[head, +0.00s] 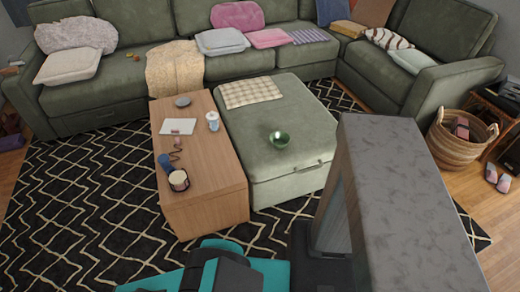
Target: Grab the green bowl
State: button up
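The green bowl (279,139) is small, round and shiny. It sits upright on the green ottoman (280,168), near its front end and a little right of the middle. Its inside shows from above and looks empty. Nothing touches it except the ottoman top. My gripper is not in view, so its distance to the bowl and whether it is open do not show.
A wooden coffee table (214,170) stands left of the ottoman, holding a candle jar (179,180), a white mug (213,121) and a small dish (182,101). The sectional sofa (150,73) lies behind. Patterned rug (70,215) covers the open floor at left.

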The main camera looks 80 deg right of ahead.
aim_at(280, 140)
jog(key=u, duration=0.85)
jog(key=k, duration=1.55)
jog(key=z, duration=0.75)
jog(key=k, duration=0.95)
